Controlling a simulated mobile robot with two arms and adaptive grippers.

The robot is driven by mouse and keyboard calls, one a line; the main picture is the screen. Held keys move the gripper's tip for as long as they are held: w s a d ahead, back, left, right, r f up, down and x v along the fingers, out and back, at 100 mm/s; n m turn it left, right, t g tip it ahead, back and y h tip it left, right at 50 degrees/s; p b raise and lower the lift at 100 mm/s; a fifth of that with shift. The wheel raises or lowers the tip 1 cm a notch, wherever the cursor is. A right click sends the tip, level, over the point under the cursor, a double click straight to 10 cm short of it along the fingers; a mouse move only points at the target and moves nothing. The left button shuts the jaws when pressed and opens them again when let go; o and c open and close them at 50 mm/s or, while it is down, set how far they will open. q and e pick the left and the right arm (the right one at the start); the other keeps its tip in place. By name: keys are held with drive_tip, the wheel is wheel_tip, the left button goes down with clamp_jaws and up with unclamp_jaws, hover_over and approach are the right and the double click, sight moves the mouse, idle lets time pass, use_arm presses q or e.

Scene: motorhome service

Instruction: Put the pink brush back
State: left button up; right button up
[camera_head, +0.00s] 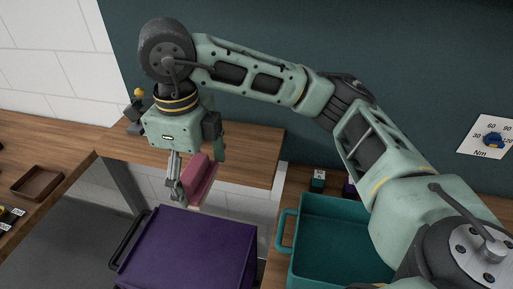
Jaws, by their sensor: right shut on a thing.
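The pink brush (198,181) is in my right gripper (187,180), in the middle left of the head view. The gripper is shut on it and points downward. The brush hangs in the air, above and behind the purple box (190,250) as seen here. Part of the brush is hidden by the gripper's fingers. My left gripper does not show.
A teal bin (335,238) with a side handle stands at the lower right. A wooden counter (245,152) runs along the back wall. A brown tray (38,182) lies on the left counter. A torque card (488,137) is on the wall.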

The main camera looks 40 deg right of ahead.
drive_tip(key=shift+w+d, duration=0.15)
drive_tip(key=shift+d, duration=0.05)
drive_tip(key=w+d+p, duration=0.2)
drive_tip(key=w+d, duration=0.2)
drive_tip(key=w+d+f+p, duration=0.1)
drive_tip(key=w+d+p, duration=0.1)
drive_tip(key=w+d, duration=0.2)
drive_tip(key=w+d+f+p, duration=0.1)
drive_tip(key=w+d+p, duration=0.1)
drive_tip(key=w+d, duration=0.2)
drive_tip(key=shift+w+d+p, duration=0.2)
drive_tip(key=shift+d+p, duration=0.15)
drive_tip(key=shift+d, duration=0.7)
drive_tip(key=shift+f, duration=0.65)
wheel_tip(320, 180, down, 2)
drive_tip(key=shift+f+p, duration=0.15)
drive_tip(key=shift+p, duration=0.8)
drive_tip(key=shift+w+d+f+p, duration=0.1)
drive_tip(key=shift+w+f+p, duration=0.05)
drive_tip(key=shift+f+p, duration=0.45)
drive_tip(key=shift+f, duration=0.15)
